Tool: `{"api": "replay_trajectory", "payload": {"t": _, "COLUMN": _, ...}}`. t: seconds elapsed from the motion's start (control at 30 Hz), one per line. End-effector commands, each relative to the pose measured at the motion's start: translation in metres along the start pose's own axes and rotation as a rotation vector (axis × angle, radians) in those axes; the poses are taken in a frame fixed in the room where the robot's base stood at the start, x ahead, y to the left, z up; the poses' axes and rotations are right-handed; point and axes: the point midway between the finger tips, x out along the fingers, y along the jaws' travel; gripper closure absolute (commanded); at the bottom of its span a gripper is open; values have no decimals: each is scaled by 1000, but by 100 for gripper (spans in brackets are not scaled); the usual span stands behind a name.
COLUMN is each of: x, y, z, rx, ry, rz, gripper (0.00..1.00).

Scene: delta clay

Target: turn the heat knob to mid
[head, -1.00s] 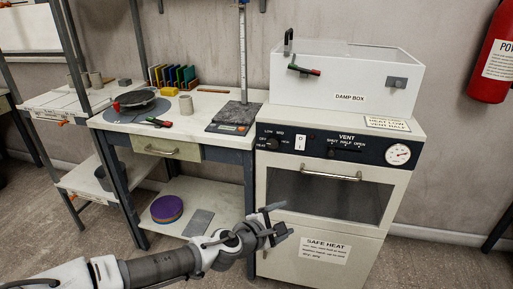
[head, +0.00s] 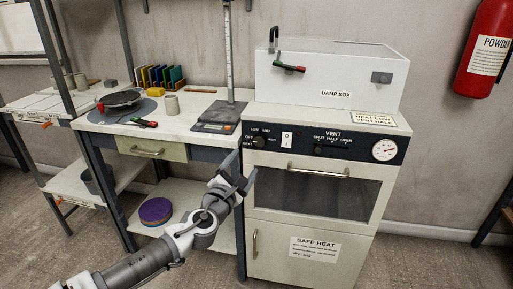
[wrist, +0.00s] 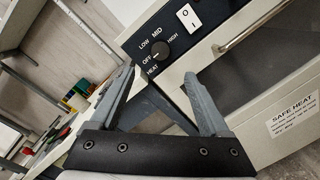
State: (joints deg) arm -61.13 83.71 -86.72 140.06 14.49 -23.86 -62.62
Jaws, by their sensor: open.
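The heat knob (head: 259,142) is a small dark knob on the left of the oven's dark control panel (head: 300,143). In the wrist view the knob (wrist: 164,50) is ringed by OFF, LOW, MID and HIGH labels, and its pale mark appears to point toward OFF. My gripper (head: 239,168) is below and slightly left of the knob in the head view. Its fingers are open and empty in the wrist view (wrist: 160,76), with the knob beyond and between the fingertips, apart from them.
A white rocker switch (head: 287,139) is right of the knob. A vent slider (head: 319,150) and round gauge (head: 384,149) are farther right. The oven door handle (head: 318,171) is below the panel. A worktable (head: 190,120) with a scale (head: 217,117) stands at left.

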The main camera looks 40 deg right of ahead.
Motion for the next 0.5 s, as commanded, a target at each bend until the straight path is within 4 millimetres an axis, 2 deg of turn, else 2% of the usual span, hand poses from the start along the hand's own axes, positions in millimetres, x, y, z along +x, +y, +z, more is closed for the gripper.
{"api": "replay_trajectory", "payload": {"t": 0.5, "x": 86, "y": -2, "z": 0, "rx": 3, "ry": -3, "rz": -3, "gripper": 20}}
